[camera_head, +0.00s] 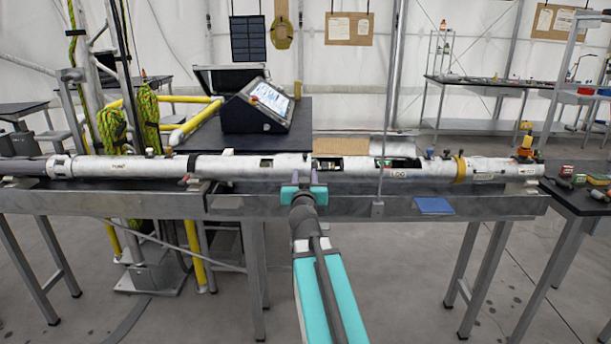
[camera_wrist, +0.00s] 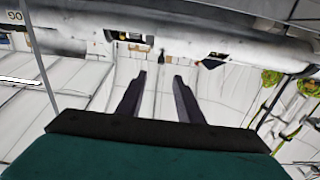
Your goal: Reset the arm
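My arm reaches forward from the bottom of the head view, teal and grey. My gripper (camera_head: 304,178) is at its end, in front of the middle of a long white tube (camera_head: 240,166). In the wrist view my gripper (camera_wrist: 161,76) shows two dark fingers spread apart with nothing between them. The tube (camera_wrist: 170,38) crosses the top of the wrist view beyond the fingertips. Whether the fingers touch the tube cannot be told.
A console with a screen (camera_head: 258,106) stands behind on a dark table. A side table with small parts (camera_head: 580,198) is at right. Floor is open in front.

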